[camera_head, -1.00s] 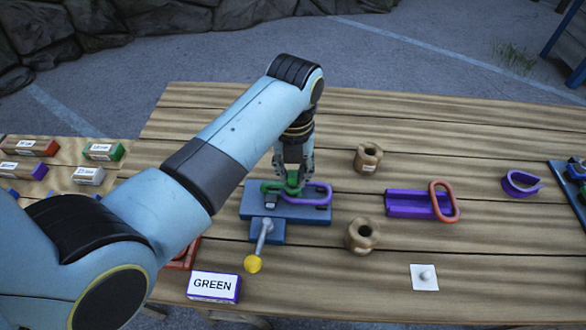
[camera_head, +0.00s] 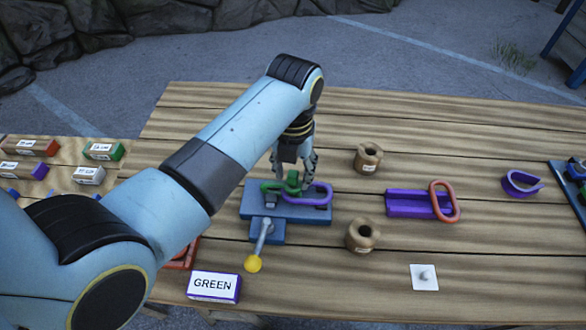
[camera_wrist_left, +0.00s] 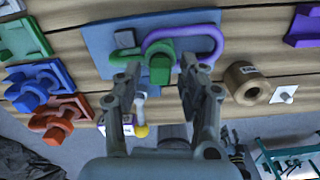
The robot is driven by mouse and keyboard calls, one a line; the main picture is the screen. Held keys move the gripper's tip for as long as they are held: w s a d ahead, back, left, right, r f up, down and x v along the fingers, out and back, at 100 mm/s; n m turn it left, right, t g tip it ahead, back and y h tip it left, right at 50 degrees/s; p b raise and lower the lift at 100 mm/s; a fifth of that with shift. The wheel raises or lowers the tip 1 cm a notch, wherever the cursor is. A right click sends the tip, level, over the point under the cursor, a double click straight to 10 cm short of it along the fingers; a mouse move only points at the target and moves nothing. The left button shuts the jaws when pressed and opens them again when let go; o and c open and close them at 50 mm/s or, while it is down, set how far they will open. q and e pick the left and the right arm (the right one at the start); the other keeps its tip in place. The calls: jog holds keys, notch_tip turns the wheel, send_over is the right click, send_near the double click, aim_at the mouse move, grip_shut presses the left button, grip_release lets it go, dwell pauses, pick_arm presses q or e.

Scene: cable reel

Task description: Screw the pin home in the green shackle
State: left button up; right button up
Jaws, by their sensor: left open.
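The green shackle (camera_head: 268,187) sits on a blue fixture plate (camera_head: 255,209) on the table, with a purple link (camera_head: 320,196) beside it. Its green pin head (camera_head: 293,182) stands up between the shackle and the link. My left gripper (camera_head: 294,172) points down over the pin head, open and empty. In the left wrist view, the fingers (camera_wrist_left: 160,78) stand to either side of the blocky green pin head (camera_wrist_left: 160,68), with gaps. The green shackle (camera_wrist_left: 126,57) and the purple link (camera_wrist_left: 200,31) lie behind it. How deep the pin sits is hidden. My right gripper is out of view.
A lever with a yellow knob (camera_head: 252,264) sticks out in front of the fixture. A box labelled GREEN (camera_head: 214,286) lies near the front. Two brown spools (camera_head: 368,158) (camera_head: 361,235) and a purple holder with an orange link (camera_head: 445,202) stand to the right.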

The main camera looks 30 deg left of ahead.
pick_arm(q)
jog(key=shift+r, duration=2.25)
